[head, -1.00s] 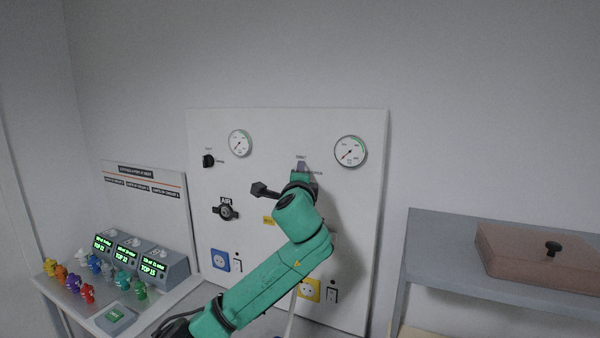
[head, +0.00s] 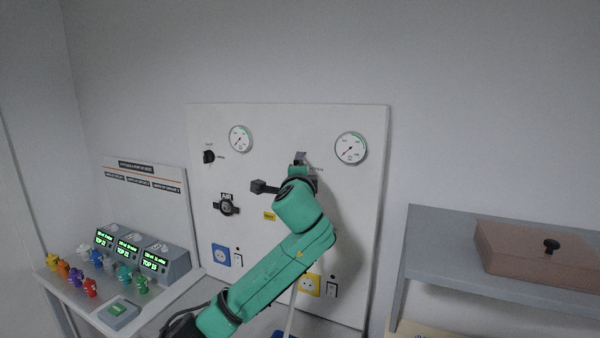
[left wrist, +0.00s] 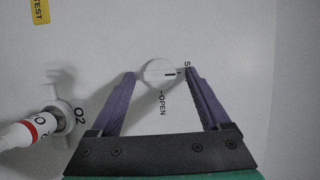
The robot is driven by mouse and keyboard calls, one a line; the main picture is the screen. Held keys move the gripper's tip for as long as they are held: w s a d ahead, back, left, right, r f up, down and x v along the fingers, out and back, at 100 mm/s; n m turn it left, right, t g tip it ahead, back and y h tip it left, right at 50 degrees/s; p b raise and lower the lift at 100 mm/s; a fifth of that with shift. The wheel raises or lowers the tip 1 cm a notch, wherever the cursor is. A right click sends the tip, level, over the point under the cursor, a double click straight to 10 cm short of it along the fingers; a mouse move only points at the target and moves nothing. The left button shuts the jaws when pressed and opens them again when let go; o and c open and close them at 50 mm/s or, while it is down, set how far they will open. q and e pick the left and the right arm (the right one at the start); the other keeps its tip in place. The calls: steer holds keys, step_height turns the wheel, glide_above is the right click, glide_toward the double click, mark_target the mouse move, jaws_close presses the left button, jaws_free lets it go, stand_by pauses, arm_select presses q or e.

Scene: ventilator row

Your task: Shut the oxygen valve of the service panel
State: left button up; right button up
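The service panel (head: 250,128) is a white board on the wall. In the left wrist view a round white knob (left wrist: 160,73) with a black mark sits on it. The mark points right, toward a label starting with "S" that a finger partly covers; "OPEN" is printed below the knob. My left gripper (left wrist: 160,75) is open, its two purple fingers on either side of the knob with small gaps. I cannot tell whether either touches it. In the head view my left gripper (head: 300,158) is at the panel's upper middle and hides the knob. My right gripper is not in view.
An O2 outlet (left wrist: 60,112) with a white hose connector is beside the left finger. The panel also bears two gauges (head: 350,148), a black knob (head: 209,157), an AIR outlet (head: 227,207) and sockets (head: 309,285). A shelf (head: 430,240) with a brown case stands right.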

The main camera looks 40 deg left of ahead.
arm_select(q)
steer(key=b+v, duration=0.4)
steer(key=v, duration=1)
steer(key=shift+s, duration=0.2)
steer(key=shift+d, duration=0.2)
